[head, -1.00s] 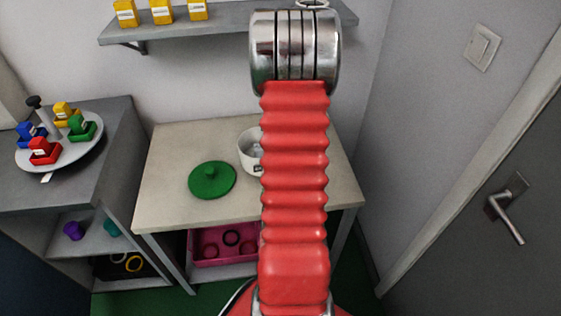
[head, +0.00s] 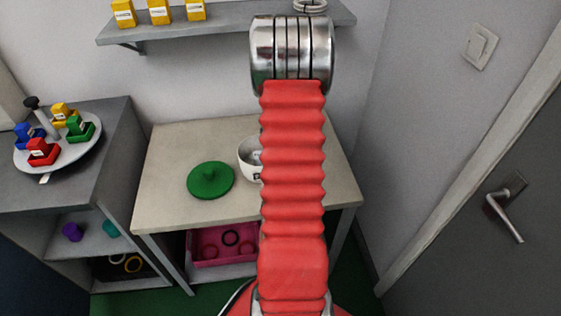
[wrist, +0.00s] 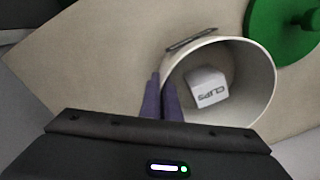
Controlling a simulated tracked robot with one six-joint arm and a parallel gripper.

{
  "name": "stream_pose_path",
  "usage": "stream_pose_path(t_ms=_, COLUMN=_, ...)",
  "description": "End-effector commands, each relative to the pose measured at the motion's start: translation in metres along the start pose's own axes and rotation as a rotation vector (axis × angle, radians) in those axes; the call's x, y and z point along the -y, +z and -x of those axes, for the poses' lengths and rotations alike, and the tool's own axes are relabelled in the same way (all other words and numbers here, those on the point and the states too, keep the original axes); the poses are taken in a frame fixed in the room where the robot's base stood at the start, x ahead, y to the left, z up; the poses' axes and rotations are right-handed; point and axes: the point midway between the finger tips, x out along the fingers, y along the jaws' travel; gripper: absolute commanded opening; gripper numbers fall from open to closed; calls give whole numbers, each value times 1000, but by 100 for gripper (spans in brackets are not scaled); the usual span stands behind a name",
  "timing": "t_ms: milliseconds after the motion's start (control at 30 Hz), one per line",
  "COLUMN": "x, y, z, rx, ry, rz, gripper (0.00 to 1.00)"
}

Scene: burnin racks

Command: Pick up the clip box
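The clip box (wrist: 207,87) is a small white box with "CLIPS" lettering. In the wrist view it sits inside a round white pot (wrist: 262,70), near the pot's left side. In the head view the pot (head: 247,160) stands on the beige table, partly hidden by my red arm, and the box cannot be made out. My gripper (wrist: 161,80) shows as two purple fingers close together at the pot's left rim, left of the box and apart from it in the picture. Whether they grip the rim I cannot tell.
A green lid (head: 210,181) lies left of the pot; it also shows in the wrist view (wrist: 283,30). A thin dark item (wrist: 191,39) lies by the pot's rim. A shelf (head: 225,24) with yellow boxes hangs behind. A grey cabinet (head: 105,118) bears a turntable. The table's left part is clear.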

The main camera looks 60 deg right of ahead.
Motion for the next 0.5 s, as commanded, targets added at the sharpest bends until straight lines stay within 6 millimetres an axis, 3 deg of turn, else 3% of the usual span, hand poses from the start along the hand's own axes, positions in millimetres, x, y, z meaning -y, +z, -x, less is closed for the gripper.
stream_pose_path(t_ms=67, x=1, y=-1, z=0, rx=-2, ry=-1, rz=0, gripper=0)
stream_pose_path(t_ms=367, x=0, y=0, z=-2, rx=0, ry=0, rz=1, gripper=21)
stream_pose_path(t_ms=500, x=0, y=0, z=-1, rx=0, ry=0, rz=1, gripper=21)
